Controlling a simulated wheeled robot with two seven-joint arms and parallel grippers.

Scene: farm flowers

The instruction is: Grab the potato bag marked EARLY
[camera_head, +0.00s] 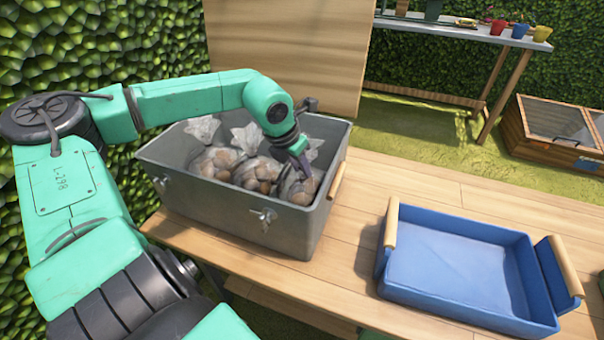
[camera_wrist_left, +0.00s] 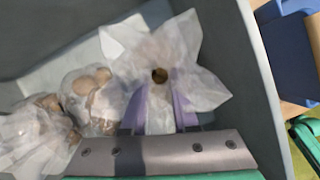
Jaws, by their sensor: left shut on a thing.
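A grey metal bin (camera_head: 284,240) on the wooden table holds several clear plastic bags of potatoes. In the head view there is a left bag (camera_head: 212,162), a middle bag (camera_head: 255,172) and a right bag (camera_head: 300,187). My left gripper (camera_head: 302,168) reaches down into the bin at the right bag. In the left wrist view its purple fingers (camera_wrist_left: 160,112) are shut on the gathered neck of that bag (camera_wrist_left: 190,55), whose film spreads out around them. Two other bags lie to the left there, the nearer one (camera_wrist_left: 92,98) close by. I can read no EARLY marking. My right gripper is not in view.
An empty blue tray (camera_head: 455,262) with wooden handles stands on the table to the right of the bin. Bare tabletop lies between them. A wooden panel (camera_head: 290,50) rises behind the bin. A bench with coloured pots (camera_head: 497,27) stands farther back.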

